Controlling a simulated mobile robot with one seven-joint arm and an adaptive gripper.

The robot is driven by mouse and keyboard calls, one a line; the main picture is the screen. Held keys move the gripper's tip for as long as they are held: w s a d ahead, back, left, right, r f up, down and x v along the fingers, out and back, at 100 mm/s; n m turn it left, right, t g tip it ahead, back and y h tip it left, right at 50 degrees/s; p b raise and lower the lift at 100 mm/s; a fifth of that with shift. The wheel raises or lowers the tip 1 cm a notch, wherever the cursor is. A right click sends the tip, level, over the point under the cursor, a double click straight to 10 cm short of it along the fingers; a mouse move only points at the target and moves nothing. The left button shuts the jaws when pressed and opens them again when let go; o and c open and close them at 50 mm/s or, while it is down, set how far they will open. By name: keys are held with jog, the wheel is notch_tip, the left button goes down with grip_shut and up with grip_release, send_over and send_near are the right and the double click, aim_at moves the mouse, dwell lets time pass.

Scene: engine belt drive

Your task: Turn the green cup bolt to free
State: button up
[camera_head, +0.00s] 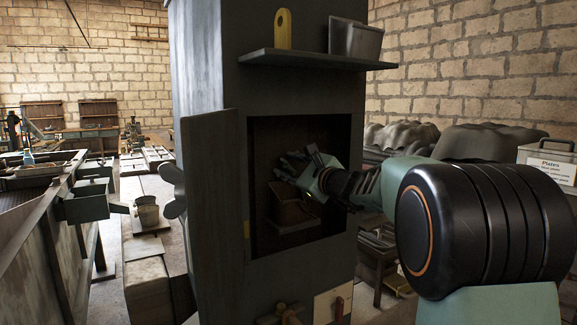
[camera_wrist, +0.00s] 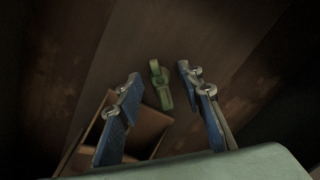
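The green cup bolt (camera_wrist: 160,85) shows in the wrist view on the brown inner wall of the cabinet, ahead of my fingertips and roughly between them. My gripper (camera_wrist: 160,80) is open, its two blue-padded fingers apart on either side of the bolt's line of view. Nothing is between the pads that I can see touching them. In the head view my gripper (camera_head: 283,168) is inside the open compartment of the grey cabinet (camera_head: 210,80). The bolt cannot be made out in the head view, and its exact gap from the fingertips is hard to tell.
A brown open box (camera_head: 292,206) sits low inside the compartment, and shows below the left finger in the wrist view (camera_wrist: 150,128). The cabinet door (camera_head: 212,190) stands open at the left. A shelf (camera_head: 315,60) above carries a yellow piece (camera_head: 283,30) and a metal bin (camera_head: 355,41).

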jog(key=shift+c, duration=0.5)
grip_shut()
jog(key=shift+f+b, duration=0.2)
jog(key=shift+b, duration=0.5)
jog(key=shift+f+n+b, duration=0.15)
jog(key=shift+n+b, duration=0.65)
jog(key=shift+b, duration=0.35)
jog(key=n+b, duration=0.2)
jog(key=b, duration=0.2)
jog(key=n+b, duration=0.3)
jog(key=b, duration=0.1)
jog(key=shift+r+n+b, duration=0.2)
jog(key=shift+n+b, duration=0.85)
jog(key=shift+n, duration=0.05)
